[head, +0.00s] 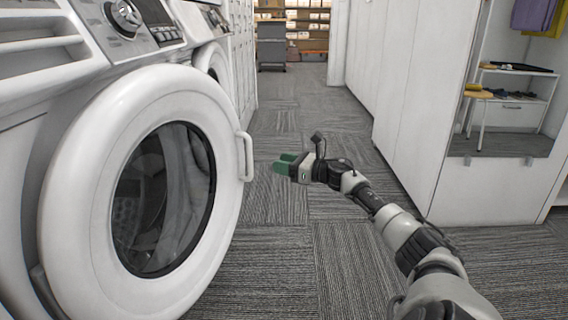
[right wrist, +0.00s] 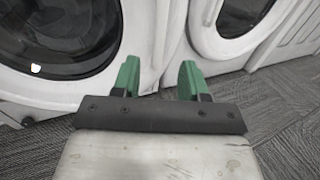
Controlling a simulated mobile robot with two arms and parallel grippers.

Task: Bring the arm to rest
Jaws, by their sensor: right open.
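My right arm (head: 408,232) reaches in from the lower right in the head view, stretched out over the carpet. My right gripper (head: 283,164) has green fingers and points left, a little right of the washing machine door's handle. In the right wrist view its two green fingers (right wrist: 159,80) stand apart with nothing between them. The washers lie beyond the fingertips. My left gripper is in neither view.
A white washing machine (head: 228,215) with a round door fills the left of the head view. A second washer (head: 210,60) stands behind it. White cabinets (head: 410,80) line the right. Grey carpet (head: 285,240) forms a clear aisle. Shelves (head: 313,27) stand far back.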

